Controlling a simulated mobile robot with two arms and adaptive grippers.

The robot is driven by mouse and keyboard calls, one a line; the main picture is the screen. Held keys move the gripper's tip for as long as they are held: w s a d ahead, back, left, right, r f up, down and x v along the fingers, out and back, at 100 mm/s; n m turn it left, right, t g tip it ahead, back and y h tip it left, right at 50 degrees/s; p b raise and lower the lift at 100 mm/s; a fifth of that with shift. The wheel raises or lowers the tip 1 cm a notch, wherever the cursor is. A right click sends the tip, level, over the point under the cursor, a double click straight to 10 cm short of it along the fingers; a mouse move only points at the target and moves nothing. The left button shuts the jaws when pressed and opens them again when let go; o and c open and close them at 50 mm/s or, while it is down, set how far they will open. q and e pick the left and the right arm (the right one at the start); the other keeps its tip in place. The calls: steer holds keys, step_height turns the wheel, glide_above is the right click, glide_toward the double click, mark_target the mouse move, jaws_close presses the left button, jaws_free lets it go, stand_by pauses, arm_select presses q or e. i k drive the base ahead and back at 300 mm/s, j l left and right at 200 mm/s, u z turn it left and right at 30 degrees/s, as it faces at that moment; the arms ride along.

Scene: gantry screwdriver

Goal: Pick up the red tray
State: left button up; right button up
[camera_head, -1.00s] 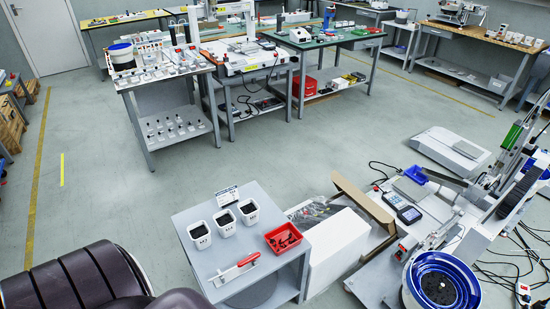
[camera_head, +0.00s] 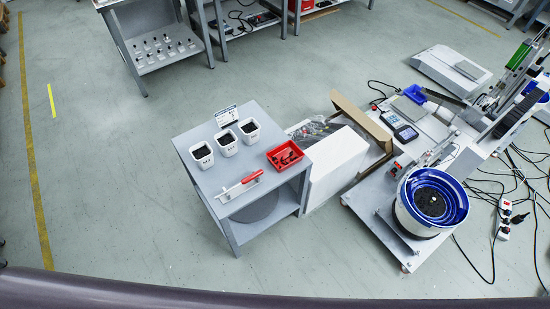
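The red tray (camera_head: 272,156) is a small open box with dark parts in it. It sits on the right side of the top of a small grey table (camera_head: 207,182). Neither of my grippers shows in the head view, so nothing of mine is seen touching the tray.
Three white cups (camera_head: 226,143) with dark contents stand left of the tray, with a small sign behind them. A red-handled tool (camera_head: 240,185) lies in front. A white box (camera_head: 335,165) and a machine with a blue bowl (camera_head: 432,200) stand right. Floor (camera_head: 110,200) left is clear.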

mark_target(286, 156)
steer(key=j+z, duration=0.25)
steer(key=j, duration=0.2)
steer(key=j+z, duration=0.2)
steer(key=j, duration=0.25)
steer(key=k+j+z, duration=0.25)
steer(key=j, duration=0.2)
steer(key=j+z, duration=0.2)
steer(key=j, duration=0.2)
steer(key=k+j+z, duration=0.25)
steer(key=j, duration=0.15)
steer(key=k+j+z, duration=0.2)
steer(key=j, duration=0.2)
steer(key=i, duration=0.1)
